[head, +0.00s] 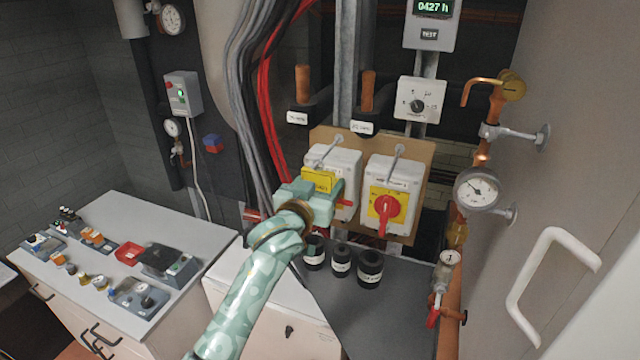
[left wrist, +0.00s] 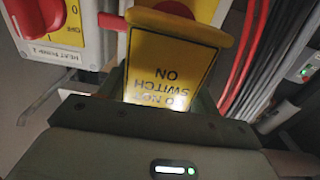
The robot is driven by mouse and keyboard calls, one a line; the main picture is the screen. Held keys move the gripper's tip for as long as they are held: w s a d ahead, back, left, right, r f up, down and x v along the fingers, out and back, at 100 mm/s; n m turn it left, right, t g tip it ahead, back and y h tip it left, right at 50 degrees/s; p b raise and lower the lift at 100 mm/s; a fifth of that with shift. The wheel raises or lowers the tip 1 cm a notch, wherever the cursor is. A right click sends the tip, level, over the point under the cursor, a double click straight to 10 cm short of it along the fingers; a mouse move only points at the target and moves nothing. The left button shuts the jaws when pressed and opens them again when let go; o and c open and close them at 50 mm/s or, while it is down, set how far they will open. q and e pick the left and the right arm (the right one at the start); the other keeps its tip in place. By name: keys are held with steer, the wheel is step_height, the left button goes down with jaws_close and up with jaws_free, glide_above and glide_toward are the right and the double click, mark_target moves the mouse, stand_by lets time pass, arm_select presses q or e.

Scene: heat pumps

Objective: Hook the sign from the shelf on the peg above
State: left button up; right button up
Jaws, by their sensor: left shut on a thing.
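My left gripper (head: 310,196) is shut on the yellow sign (head: 318,179), in front of the left white switch box (head: 345,162). The sign also shows in the left wrist view (left wrist: 172,62), with its text "DO NOT SWITCH ON" upside down there. A thin metal peg (head: 338,141) sticks out at the top of the left box, a little above and right of the sign. A similar peg (head: 399,150) is on the right box (head: 408,172), which has a red rotary switch (head: 388,208). The left box's switch is mostly hidden behind my gripper. My right gripper is not in view.
Several black jars (head: 370,268) stand on the dark grey surface (head: 405,310) below the boxes. Red, black and grey cables (head: 268,100) hang left of my gripper. Gauges and copper pipes (head: 478,190) are at the right. A bench (head: 195,245) with small devices stands at the left.

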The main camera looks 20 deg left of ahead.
arm_select(q)
steer(key=o, duration=1.1)
steer(key=shift+c, duration=0.2)
steer(key=shift+s, duration=0.15)
